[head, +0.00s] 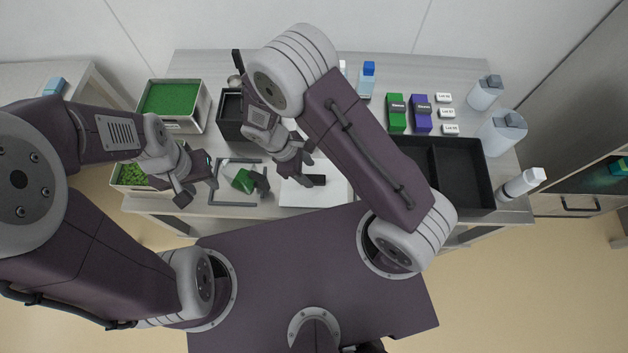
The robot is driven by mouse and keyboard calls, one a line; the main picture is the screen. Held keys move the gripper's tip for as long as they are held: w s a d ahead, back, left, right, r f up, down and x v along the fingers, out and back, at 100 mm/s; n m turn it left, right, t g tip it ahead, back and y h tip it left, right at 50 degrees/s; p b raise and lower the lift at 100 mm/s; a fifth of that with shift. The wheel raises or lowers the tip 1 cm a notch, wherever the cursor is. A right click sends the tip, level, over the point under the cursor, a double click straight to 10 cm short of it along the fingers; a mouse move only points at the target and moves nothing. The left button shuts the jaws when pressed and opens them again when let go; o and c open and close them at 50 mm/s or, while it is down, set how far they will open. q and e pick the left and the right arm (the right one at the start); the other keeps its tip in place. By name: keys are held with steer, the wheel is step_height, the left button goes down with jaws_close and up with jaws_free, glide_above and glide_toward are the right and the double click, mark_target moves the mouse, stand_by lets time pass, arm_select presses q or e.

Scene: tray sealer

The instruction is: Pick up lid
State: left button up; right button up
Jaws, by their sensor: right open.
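I cannot pick out the lid for certain. A white flat panel (335,194) lies at the table's front edge, with a small black piece (314,180) on it. My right gripper (298,168) is open and empty just above the panel's back left part. My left gripper (198,189) has its fingers apart, with nothing seen between them, left of a grey bracket frame (236,204). A green and white item (243,181) lies inside that frame, with a dark part at its right. My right arm hides part of the table's middle.
A metal bin of green contents (203,108) and a smaller green-filled bin (128,189) stand left. A black container (229,128) is near centre. Green (396,117) and purple boxes (421,117), white labels, bottles (501,134) and a divided black tray (484,205) occupy the right.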

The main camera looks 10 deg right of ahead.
mark_target(315, 178)
steer(key=x, duration=0.4)
steer(key=shift+d+f, duration=0.15)
steer(key=shift+f, duration=0.15)
steer(key=shift+c, duration=0.6)
jaws_close()
steer(key=shift+r, duration=0.15)
